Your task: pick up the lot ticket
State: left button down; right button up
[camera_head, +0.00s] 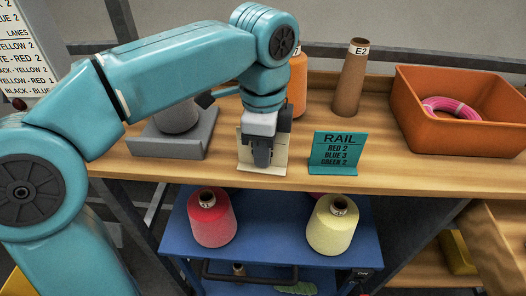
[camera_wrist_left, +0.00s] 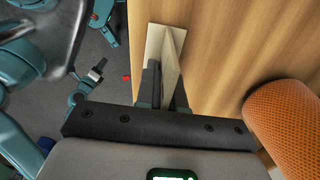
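A cream folded card, which I take to be the lot ticket (camera_head: 245,158), stands at the front edge of the wooden bench. Its face is partly hidden by my left gripper (camera_head: 262,155), which points down at it. In the left wrist view, the upright panel of the card (camera_wrist_left: 172,50) runs between the dark fingers of my left gripper (camera_wrist_left: 165,88). The fingers lie close on either side of the panel; whether they press on it I cannot tell. My right gripper is not in view.
A teal RAIL sign (camera_head: 335,152) stands just right of the card. A grey stand (camera_head: 172,143) with a cone is to the left. Behind are an orange cone (camera_head: 297,85) and a brown tube (camera_head: 350,80). An orange bin (camera_head: 440,125) with a pink coil stands right. Below, a blue cart (camera_head: 270,235) holds red and yellow cones.

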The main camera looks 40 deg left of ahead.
pick_arm(q)
jog(key=shift+w, duration=0.1)
notch_tip(320, 180, up, 20)
jog(key=p, duration=0.9)
